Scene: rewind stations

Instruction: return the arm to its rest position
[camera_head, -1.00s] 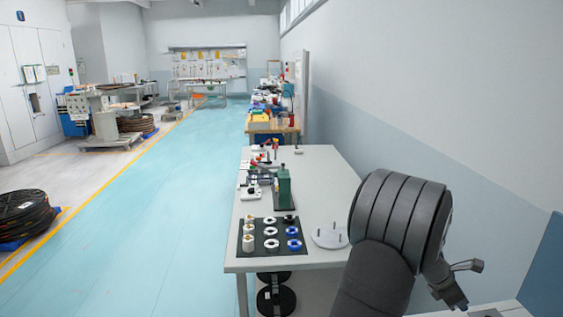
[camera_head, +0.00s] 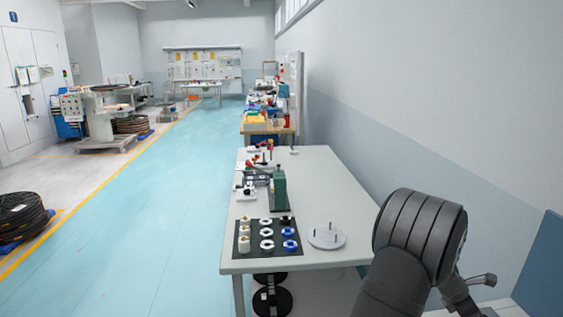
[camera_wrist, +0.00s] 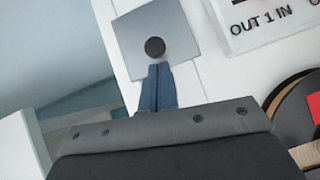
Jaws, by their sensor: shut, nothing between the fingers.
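My arm (camera_head: 418,238) is at the lower right in the head view, past the right side of the grey table. My gripper is mostly hidden or cut off there. In the wrist view, my gripper (camera_wrist: 158,68) shows as two blue fingers pressed together with nothing between them. The fingertips appear just below a black round knob (camera_wrist: 154,47) on a grey square plate (camera_wrist: 178,28) in the picture. I cannot tell whether they touch it.
The table (camera_head: 315,185) carries a black mat (camera_head: 253,251) with several white and blue rings, a round pegged plate (camera_head: 326,238) and a green post (camera_head: 279,188). In the wrist view, a white "OUT 1 IN" sign (camera_wrist: 240,42) and a reel (camera_wrist: 292,106) are at right. The blue aisle (camera_head: 150,205) is clear.

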